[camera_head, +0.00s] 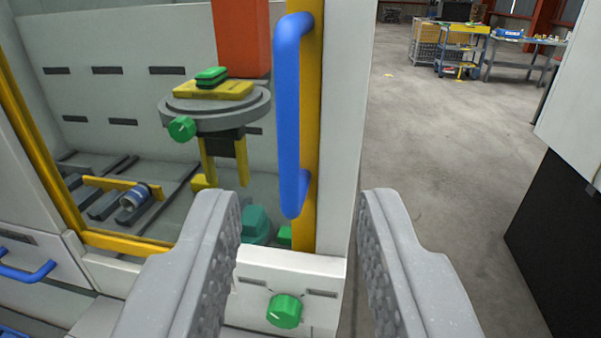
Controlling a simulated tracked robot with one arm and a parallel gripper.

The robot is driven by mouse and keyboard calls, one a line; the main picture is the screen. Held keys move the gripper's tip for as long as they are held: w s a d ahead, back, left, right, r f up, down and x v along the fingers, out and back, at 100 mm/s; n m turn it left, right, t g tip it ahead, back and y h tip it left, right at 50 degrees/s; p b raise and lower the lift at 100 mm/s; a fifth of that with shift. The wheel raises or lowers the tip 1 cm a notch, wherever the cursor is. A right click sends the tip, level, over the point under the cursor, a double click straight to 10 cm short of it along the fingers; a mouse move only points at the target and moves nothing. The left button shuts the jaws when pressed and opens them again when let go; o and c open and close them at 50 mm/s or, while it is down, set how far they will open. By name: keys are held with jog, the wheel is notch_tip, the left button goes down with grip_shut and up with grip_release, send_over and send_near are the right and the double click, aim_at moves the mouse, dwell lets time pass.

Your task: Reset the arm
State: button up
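My gripper (300,215) is open and empty, its two grey fingers wide apart at the bottom of the view. It is in front of the white machine's right corner. A blue vertical handle (290,120) stands on the yellow door edge, just beyond the fingers. Behind the opening hangs the gantry arm: an orange column (242,38), a grey round disc (215,108) with a green button on top and a green knob (182,129) at its side, and yellow jaws (209,165) below. The jaws hold nothing that I can see.
A blue-grey cylinder (135,196) lies on the rails at the left inside the machine. A green knob (285,311) sits on the white lower panel. A blue drawer handle (28,271) is at the far left. Open floor (430,170) lies right, beside a white-and-black cabinet (575,120).

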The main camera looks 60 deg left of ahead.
jog(key=w+d+r+m+t+h+b, duration=0.25)
jog(key=w+d+r+t+h, duration=0.2)
jog(key=d+r, duration=0.5)
jog(key=w+d+r+m+t+h+b, duration=0.2)
jog(key=w+d+r+m+t+h, duration=0.25)
jog(key=d, duration=0.85)
jog(key=s+d+r+m+h+b, duration=0.1)
jog(key=s+d+r+h, duration=0.15)
jog(key=d+r, duration=0.3)
jog(key=s+d+r+m+h+b, duration=0.1)
jog(key=d+r+m+h+b, duration=0.2)
jog(key=d, duration=0.4)
jog(key=s+d+r+g, duration=0.1)
jog(key=s+d+r, duration=0.1)
jog(key=s, duration=0.4)
jog(key=s+d+r+m+g+h+b, duration=0.1)
jog(key=s+d+r, duration=0.2)
jog(key=s+d, duration=0.1)
jog(key=shift+s+d, duration=0.2)
jog(key=shift+s, duration=0.65)
